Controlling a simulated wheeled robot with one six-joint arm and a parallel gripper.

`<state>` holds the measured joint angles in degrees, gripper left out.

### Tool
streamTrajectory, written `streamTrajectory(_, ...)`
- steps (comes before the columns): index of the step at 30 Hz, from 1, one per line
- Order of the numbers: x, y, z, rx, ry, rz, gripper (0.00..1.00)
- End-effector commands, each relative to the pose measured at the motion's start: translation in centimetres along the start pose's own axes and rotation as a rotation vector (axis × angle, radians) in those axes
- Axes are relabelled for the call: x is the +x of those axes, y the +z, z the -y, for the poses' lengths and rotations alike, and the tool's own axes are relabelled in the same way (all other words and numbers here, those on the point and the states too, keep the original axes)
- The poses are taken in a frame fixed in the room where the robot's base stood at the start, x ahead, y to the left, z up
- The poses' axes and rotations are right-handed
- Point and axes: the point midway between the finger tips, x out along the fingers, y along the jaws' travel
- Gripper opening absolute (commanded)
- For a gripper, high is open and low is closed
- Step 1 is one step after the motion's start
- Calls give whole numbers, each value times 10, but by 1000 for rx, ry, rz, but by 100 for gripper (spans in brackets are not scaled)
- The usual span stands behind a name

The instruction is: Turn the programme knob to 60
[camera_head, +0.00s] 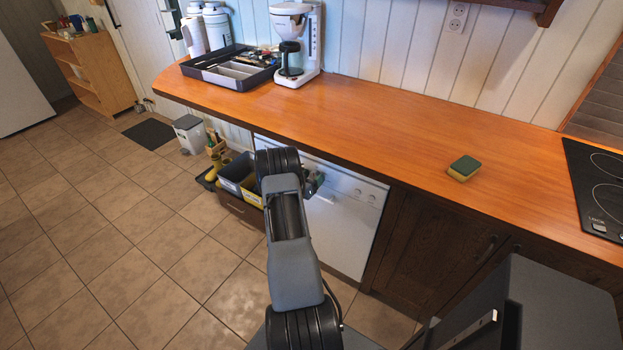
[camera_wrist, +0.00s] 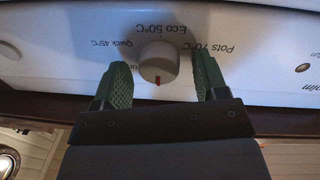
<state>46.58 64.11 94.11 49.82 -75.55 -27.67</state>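The labels appear upside down: Quick 45°C, Eco 50°C and Pots 70°C; I see no 60 label. My gripper (camera_wrist: 163,80) is open, with one green finger on each side of the knob and visible gaps between. In the head view my gripper (camera_head: 314,181) is at the front of the dishwasher (camera_head: 342,232), and my arm hides part of its panel.
The orange worktop (camera_head: 380,125) overhangs the dishwasher. It holds a utensil tray (camera_head: 190,71), a coffee maker (camera_head: 309,45) and a sponge (camera_head: 463,168). Bins (camera_head: 238,175) stand left of the dishwasher. Small round controls (camera_head: 372,198) are on its right side.

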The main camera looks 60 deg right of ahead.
Motion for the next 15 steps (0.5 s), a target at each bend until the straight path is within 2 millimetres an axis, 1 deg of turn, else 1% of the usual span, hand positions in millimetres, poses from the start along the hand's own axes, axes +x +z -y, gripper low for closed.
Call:
streamTrajectory(1,0,0,0,0,0,0,63)
streamTrajectory(2,0,0,0,0,0,0,60)
streamTrajectory(15,0,0,0,0,0,0,18)
